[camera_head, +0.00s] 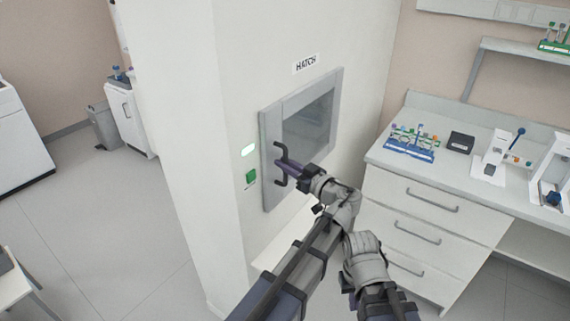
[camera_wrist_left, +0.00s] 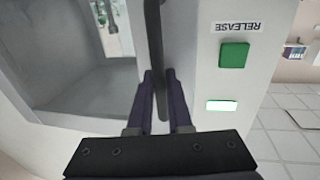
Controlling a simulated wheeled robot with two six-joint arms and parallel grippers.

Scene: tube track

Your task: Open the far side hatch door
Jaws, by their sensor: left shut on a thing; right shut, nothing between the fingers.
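The hatch door (camera_head: 329,82) is a grey-framed panel with a dark glass window, in the white wall under a HATCH sign. It looks shut or nearly so; a small gap cannot be told. Its dark bar handle (camera_head: 279,152) is on the left side of the frame. My left gripper (camera_head: 283,169) is shut on the handle. In the left wrist view the purple fingers (camera_wrist_left: 160,85) sit on either side of the handle (camera_wrist_left: 153,40). The green release button (camera_head: 251,176) is left of the door; it also shows in the wrist view (camera_wrist_left: 233,55). My right gripper's fingers are not visible.
A lit indicator (camera_head: 249,150) is above the button. A white drawer counter (camera_head: 430,225) stands to the right, with a blue tube rack (camera_head: 410,150) and instruments on it. A grey bin (camera_head: 103,125) stands at the back left. The floor at left is clear.

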